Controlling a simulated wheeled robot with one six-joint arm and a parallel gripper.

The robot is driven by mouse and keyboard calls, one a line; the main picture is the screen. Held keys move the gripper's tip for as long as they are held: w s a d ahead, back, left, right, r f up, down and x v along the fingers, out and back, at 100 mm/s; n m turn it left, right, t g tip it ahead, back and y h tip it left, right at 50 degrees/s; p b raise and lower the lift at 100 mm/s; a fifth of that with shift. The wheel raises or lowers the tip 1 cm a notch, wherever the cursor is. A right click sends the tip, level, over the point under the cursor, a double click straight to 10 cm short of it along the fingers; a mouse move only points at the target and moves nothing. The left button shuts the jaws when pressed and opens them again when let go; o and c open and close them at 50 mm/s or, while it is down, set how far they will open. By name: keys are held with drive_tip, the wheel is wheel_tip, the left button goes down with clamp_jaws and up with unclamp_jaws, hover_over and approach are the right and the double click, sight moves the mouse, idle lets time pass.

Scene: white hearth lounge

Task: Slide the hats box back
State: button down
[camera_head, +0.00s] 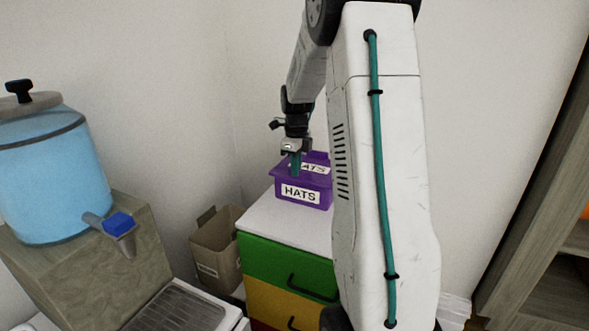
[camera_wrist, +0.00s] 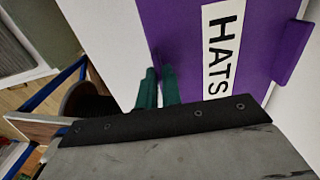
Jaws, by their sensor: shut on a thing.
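The purple hats box (camera_head: 303,185) stands on the white top of a drawer cabinet (camera_head: 262,222). It bears white HATS labels on its front and its top. My gripper (camera_head: 296,165) points down at the box's left part, with its green fingers against it. In the wrist view the box (camera_wrist: 262,60) fills the upper right. The fingers (camera_wrist: 159,90) are close together there and shut on a thin purple edge of the box. My arm hides the box's right side in the head view.
The cabinet has a green drawer (camera_head: 285,268) with a black handle. A brown bin (camera_head: 217,247) stands left of it in the corner. A blue water dispenser (camera_head: 50,175) stands at the left. Bare cabinet top lies in front of the box, and white walls are behind.

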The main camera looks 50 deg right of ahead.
drive_tip(key=shift+w+d, duration=0.25)
drive_tip(key=shift+d, duration=0.35)
drive_tip(key=shift+w+d, duration=0.2)
drive_tip(key=shift+d, duration=0.4)
drive_tip(key=c, duration=1.5)
unclamp_jaws()
drive_tip(key=shift+r, duration=0.1)
wheel_tip(320, 180, up, 8)
drive_tip(key=shift+f, duration=0.2)
